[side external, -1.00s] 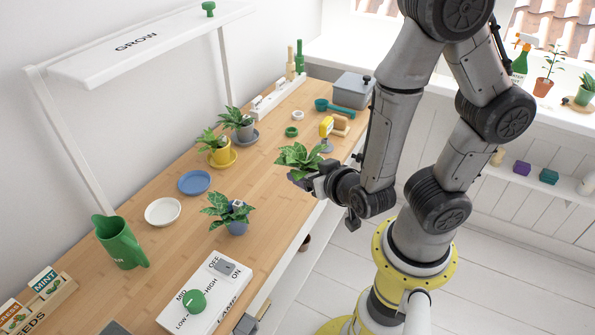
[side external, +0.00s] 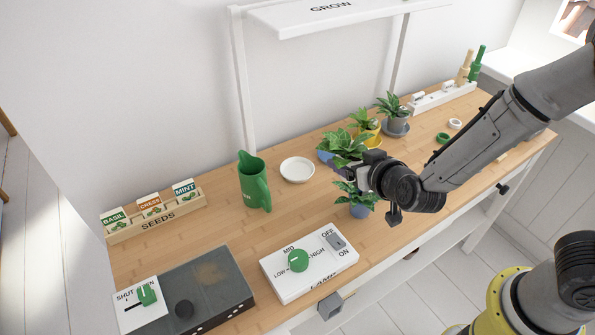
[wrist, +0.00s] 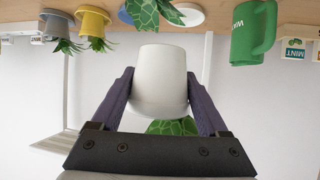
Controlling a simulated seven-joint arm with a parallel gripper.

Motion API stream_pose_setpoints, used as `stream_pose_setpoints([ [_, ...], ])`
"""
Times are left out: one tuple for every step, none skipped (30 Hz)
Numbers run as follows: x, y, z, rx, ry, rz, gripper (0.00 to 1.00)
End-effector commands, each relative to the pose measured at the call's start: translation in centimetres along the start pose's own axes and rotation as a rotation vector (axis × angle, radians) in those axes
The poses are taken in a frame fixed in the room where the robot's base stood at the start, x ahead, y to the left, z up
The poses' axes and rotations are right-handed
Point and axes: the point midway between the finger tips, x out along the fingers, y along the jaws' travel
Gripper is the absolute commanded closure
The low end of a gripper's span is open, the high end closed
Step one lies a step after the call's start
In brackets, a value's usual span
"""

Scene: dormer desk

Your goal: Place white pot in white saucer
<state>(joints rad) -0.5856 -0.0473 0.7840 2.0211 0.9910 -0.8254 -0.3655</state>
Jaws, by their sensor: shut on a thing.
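The white pot (wrist: 160,80) is between the two fingers of my gripper (wrist: 160,98) in the wrist view, with its green leaves (wrist: 172,127) showing below it. The white saucer (side external: 297,170) lies empty on the desk, left of the gripper. It also shows at the top of the wrist view (wrist: 190,15), apart from the pot.
A blue-potted plant (side external: 359,210) stands just below the gripper. A blue saucer (side external: 324,156) is partly hidden behind the leaves. A green jug (side external: 254,183) stands left of the white saucer. Yellow (side external: 374,137) and grey (side external: 397,126) potted plants stand behind. A lamp control box (side external: 308,263) lies in front.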

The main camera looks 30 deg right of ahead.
Motion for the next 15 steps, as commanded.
stream_pose_setpoints([
  [1.1, -0.6, -0.9, -0.001, 0.002, -0.005, 0.92],
  [1.7, -0.8, -1.4, -0.003, 0.003, -0.008, 0.92],
  [2.3, -1.1, -1.8, -0.002, 0.003, -0.008, 0.92],
  [2.8, -1.1, -2.1, -0.002, 0.001, -0.004, 0.92],
  [3.2, -1.0, -2.4, 0.001, 0.002, 0.001, 0.92],
  [3.6, -0.7, -2.3, 0.005, 0.000, 0.011, 0.92],
  [3.9, -0.5, -2.1, 0.006, -0.001, 0.016, 0.92],
  [4.1, -0.3, -2.0, 0.008, -0.001, 0.019, 0.92],
  [4.4, -0.3, -2.0, 0.011, 0.000, 0.023, 0.92],
  [4.8, -0.3, -2.0, 0.013, 0.000, 0.024, 0.92],
  [5.3, -0.5, -2.0, 0.013, -0.001, 0.026, 0.92],
  [6.0, -0.7, -2.1, 0.014, 0.000, 0.026, 0.92],
  [6.6, -0.9, -2.0, 0.013, 0.000, 0.026, 0.92],
  [7.3, -1.2, -2.1, 0.013, 0.000, 0.026, 0.92],
  [8.2, -1.6, -2.1, 0.014, 0.000, 0.026, 0.92],
])
